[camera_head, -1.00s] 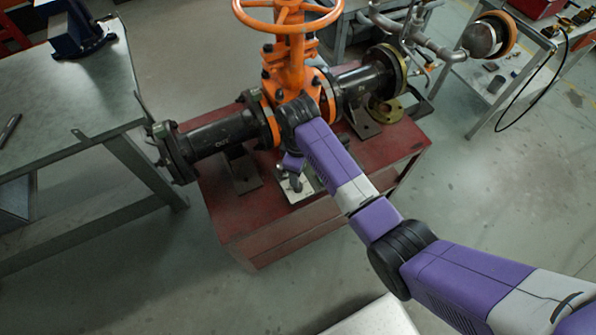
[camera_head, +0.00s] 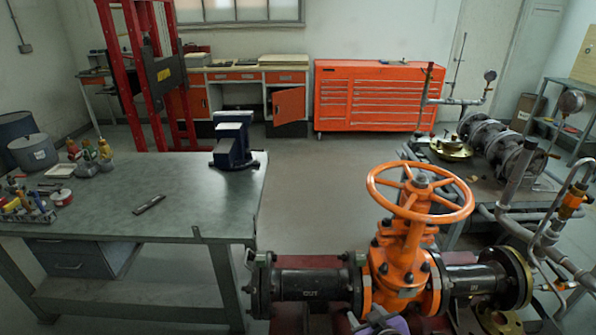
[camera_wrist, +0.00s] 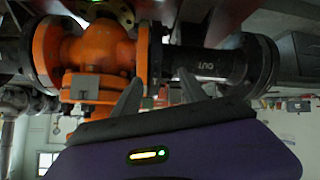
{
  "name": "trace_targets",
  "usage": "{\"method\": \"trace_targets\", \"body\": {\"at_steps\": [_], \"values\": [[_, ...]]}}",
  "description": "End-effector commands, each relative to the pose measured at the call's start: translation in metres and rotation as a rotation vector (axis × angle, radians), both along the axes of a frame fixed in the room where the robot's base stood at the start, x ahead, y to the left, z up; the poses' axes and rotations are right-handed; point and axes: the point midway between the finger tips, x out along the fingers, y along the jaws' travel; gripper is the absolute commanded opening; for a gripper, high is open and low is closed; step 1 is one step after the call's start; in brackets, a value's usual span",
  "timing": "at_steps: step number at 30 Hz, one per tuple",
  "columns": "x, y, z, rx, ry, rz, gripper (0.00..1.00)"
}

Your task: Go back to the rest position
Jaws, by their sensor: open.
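The orange gate valve (camera_head: 400,265) stands upright at the lower right of the head view, with its orange handwheel (camera_head: 420,191) on top. A black flanged pipe marked OUT (camera_head: 308,285) joins its left side, and another black pipe (camera_head: 472,280) joins its right side. In the wrist view the picture is upside down. The valve body (camera_wrist: 95,50) is at the left and the OUT pipe (camera_wrist: 208,65) at upper right. My gripper (camera_wrist: 161,82) is open and empty, its two fingers apart below the pipe in the picture. Whether they touch anything is unclear. In the head view only a purple part of my arm shows at the bottom edge.
A metal workbench (camera_head: 180,200) with a blue vise (camera_head: 233,142) stands at the left. A table with pipes and gauges (camera_head: 500,150) is at the right. An orange tool cabinet (camera_head: 368,95) stands at the back. The floor (camera_head: 320,190) between them is clear.

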Motion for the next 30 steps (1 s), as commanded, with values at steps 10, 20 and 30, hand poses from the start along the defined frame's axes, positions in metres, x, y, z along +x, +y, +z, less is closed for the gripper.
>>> {"method": "trace_targets", "body": {"at_steps": [10,20,30], "values": [[-0.12,-0.002,0.043,0.2,-0.339,-0.151,0.5],[-0.247,-0.019,0.102,0.289,-0.526,-0.221,0.5],[-0.361,-0.031,0.151,0.281,-0.535,-0.222,0.5]]}}
